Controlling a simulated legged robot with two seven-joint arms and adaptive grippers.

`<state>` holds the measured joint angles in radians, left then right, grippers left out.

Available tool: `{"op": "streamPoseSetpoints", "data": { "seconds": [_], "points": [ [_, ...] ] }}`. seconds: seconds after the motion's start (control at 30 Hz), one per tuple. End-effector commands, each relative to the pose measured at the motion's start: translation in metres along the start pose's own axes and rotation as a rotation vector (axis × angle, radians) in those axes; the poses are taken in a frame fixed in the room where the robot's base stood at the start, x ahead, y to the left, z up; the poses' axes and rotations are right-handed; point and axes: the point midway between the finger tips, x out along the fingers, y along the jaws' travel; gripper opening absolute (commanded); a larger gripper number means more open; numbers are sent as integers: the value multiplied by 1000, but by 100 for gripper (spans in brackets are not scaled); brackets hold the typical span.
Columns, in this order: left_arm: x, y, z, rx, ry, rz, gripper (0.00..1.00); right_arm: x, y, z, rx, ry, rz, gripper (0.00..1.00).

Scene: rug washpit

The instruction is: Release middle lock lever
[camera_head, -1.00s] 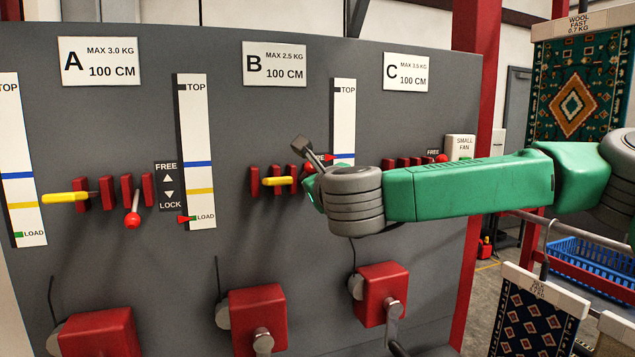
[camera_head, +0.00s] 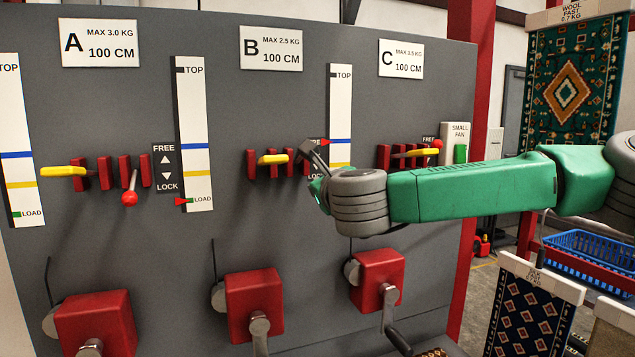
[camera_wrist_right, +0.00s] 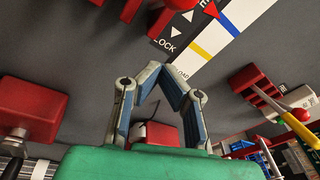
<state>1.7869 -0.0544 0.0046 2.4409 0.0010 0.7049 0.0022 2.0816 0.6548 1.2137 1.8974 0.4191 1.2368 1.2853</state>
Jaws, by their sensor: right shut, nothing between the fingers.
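The middle station B panel (camera_head: 270,50) has a red slotted bracket (camera_head: 252,164) with a yellow handle (camera_head: 273,159). My left gripper is not in view.
Station A's red-ball lever (camera_head: 129,199) hangs down at left. Station C's red ball (camera_head: 437,144) is up near FREE. Red crank boxes (camera_head: 254,300) jut out below. Rugs (camera_head: 570,90) hang at right, with a blue basket (camera_head: 590,255) behind.

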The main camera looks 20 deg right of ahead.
Motion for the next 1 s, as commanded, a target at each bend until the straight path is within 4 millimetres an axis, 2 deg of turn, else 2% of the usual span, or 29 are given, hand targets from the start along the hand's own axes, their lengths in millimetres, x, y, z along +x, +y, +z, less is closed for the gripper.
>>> {"op": "streamPoseSetpoints", "data": {
  "seconds": [0.03,0.1,0.3,0.4,0.57,1.0],
  "points": [
    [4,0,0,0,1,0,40,-17,-2,10,2,-16,3,0],
    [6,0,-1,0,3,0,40,-34,-3,13,2,-15,4,0],
    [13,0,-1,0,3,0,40,-70,-6,20,0,-12,2,0],
    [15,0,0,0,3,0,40,-82,-6,23,0,-11,3,0],
    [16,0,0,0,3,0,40,-90,-7,24,0,-10,2,0],
    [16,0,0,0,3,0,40,-90,-8,24,1,-9,2,0]
  ]
}}
